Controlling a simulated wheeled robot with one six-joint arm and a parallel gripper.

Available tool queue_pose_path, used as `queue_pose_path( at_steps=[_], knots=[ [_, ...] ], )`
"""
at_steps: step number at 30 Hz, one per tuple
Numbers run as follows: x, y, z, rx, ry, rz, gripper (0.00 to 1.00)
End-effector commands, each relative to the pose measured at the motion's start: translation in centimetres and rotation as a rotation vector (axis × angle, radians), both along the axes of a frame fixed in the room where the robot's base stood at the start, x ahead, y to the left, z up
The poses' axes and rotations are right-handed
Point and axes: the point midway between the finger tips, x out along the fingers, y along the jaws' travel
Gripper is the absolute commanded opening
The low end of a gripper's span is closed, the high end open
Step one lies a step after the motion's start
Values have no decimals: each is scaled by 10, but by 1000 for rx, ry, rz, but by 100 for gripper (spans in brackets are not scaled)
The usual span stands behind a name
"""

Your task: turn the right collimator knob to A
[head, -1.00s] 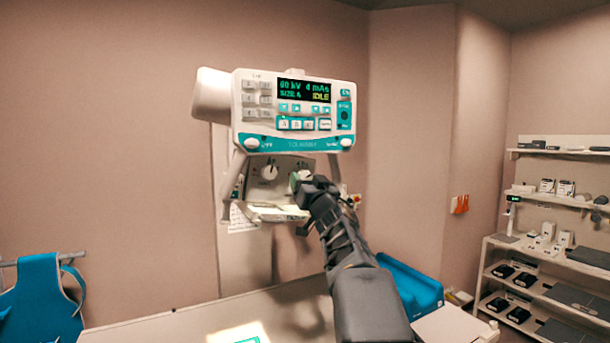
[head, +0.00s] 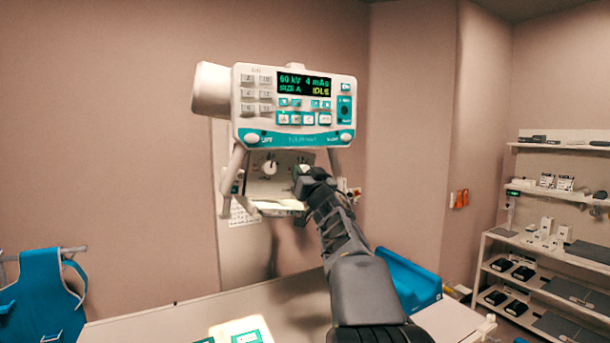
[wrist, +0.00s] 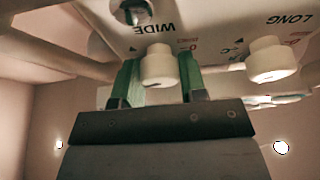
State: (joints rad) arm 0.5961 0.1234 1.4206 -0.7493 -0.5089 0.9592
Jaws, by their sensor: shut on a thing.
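The right collimator knob is white and round, with WIDE printed by it. In the wrist view, which is upside down, this knob (wrist: 159,65) sits between the two green finger pads of my gripper (wrist: 160,80). My gripper is shut on it. In the head view my gripper (head: 304,178) is at the right of the collimator panel (head: 288,188) and hides most of that knob. The other white knob (head: 269,167) is free at the left; it shows in the wrist view (wrist: 267,60) by the word LONG. The letter the held knob points to cannot be read.
The tube head's control panel (head: 295,100) is just above my gripper; its screen reads 60 kV, 4 mAs, apparently SIZE A. Pale handle bars flank the collimator. A table (head: 150,325) with a lit patch lies below.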

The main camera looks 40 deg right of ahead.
Motion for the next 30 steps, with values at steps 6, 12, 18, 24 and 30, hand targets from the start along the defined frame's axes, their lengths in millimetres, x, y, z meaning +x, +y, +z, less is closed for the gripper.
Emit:
queue_pose_path(
  at_steps=[6,12,18,24,30],
  knots=[
    [0,0,0,-8,2,-1,15],
    [0,-1,1,-75,12,-1,15],
    [0,-2,1,-226,33,-2,15],
    [0,-3,1,-414,58,-2,15],
    [0,-3,1,-603,85,-1,15]
  ],
)
